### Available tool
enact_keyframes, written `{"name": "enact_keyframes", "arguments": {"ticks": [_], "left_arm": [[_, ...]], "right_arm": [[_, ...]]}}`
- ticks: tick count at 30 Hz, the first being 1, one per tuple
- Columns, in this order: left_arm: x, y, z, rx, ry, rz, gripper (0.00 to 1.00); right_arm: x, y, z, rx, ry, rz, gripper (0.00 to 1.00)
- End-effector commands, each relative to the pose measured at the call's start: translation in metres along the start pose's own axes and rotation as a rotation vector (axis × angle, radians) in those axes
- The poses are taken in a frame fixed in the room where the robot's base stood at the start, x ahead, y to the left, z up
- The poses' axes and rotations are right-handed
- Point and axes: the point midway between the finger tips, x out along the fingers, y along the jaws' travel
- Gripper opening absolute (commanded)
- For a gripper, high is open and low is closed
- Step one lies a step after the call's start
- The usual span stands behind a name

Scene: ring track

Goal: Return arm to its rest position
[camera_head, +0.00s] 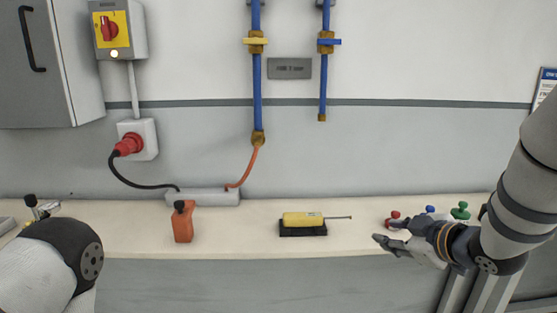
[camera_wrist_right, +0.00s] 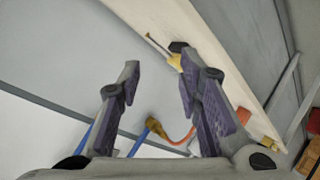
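My right arm (camera_head: 515,215) comes in from the right edge in the head view. Its gripper (camera_head: 388,236) hangs over the front right of the bench, beside several small coloured knobs. In the right wrist view the two fingers of the gripper (camera_wrist_right: 158,78) are spread apart with nothing held between them. My left arm (camera_head: 55,265) shows only as a rounded link at the lower left, and its gripper is out of view.
The bench (camera_head: 350,215) holds an orange bottle (camera_head: 183,224), a yellow tool (camera_head: 302,219) on a black holder (camera_head: 303,232), and red (camera_head: 394,217) and green (camera_head: 460,211) knobs near my right gripper. Blue pipes (camera_head: 257,90) and a grey cabinet (camera_head: 35,70) are on the wall.

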Motion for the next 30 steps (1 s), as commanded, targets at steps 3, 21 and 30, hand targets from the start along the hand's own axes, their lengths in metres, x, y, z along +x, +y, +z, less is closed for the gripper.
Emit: {"name": "enact_keyframes", "arguments": {"ticks": [3, 21, 30], "left_arm": [[-0.001, 0.000, 0.000, 0.000, 0.001, 0.000, 0.33], [-0.001, 0.000, -0.001, 0.001, 0.003, 0.000, 0.33], [-0.001, 0.000, -0.001, 0.000, 0.002, 0.000, 0.33]], "right_arm": [[-0.003, -0.089, 0.080, 0.238, -0.196, -0.093, 0.33], [-0.241, -0.389, 0.263, 0.891, -1.199, -0.250, 0.33], [-0.243, -0.390, 0.264, 0.893, -1.207, -0.249, 0.33]]}}
